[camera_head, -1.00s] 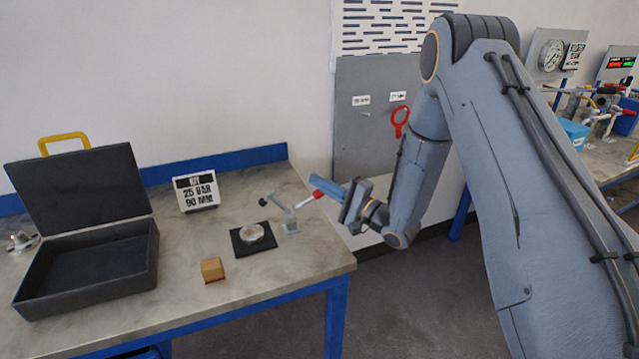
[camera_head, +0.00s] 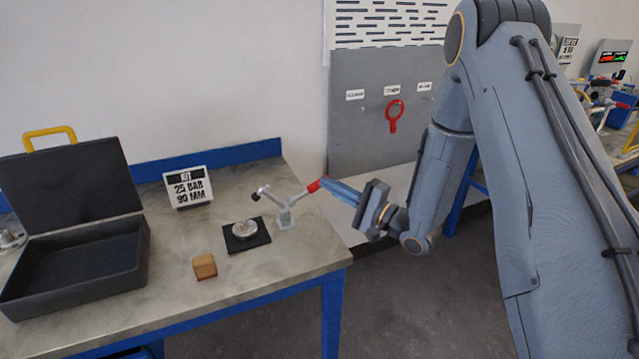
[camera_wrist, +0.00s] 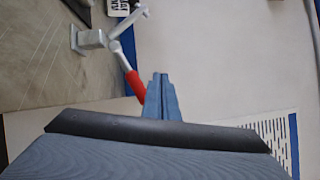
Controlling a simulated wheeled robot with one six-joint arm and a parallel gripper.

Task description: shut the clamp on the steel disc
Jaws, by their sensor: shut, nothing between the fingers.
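The clamp (camera_head: 284,214) stands on the bench beside a black mat (camera_head: 263,238). Its arm with a dark tip (camera_head: 256,196) is raised and tilted, clear of the steel disc (camera_head: 244,230), which lies on the mat. Its red handle (camera_head: 314,186) slants up and to the right, towards the bench's right edge. My gripper (camera_head: 326,184) is shut and empty, its blue fingers right at the handle's end; I cannot tell whether they touch. In the wrist view the red handle (camera_wrist: 133,84) shows just left of my fingertips (camera_wrist: 160,78). The disc is out of that view.
A wooden block (camera_head: 205,267) sits in front of the mat. An open black case (camera_head: 75,265) is at the left, and a sign (camera_head: 188,187) stands behind. A grey panel with a red ring tool (camera_head: 394,115) is at the back wall.

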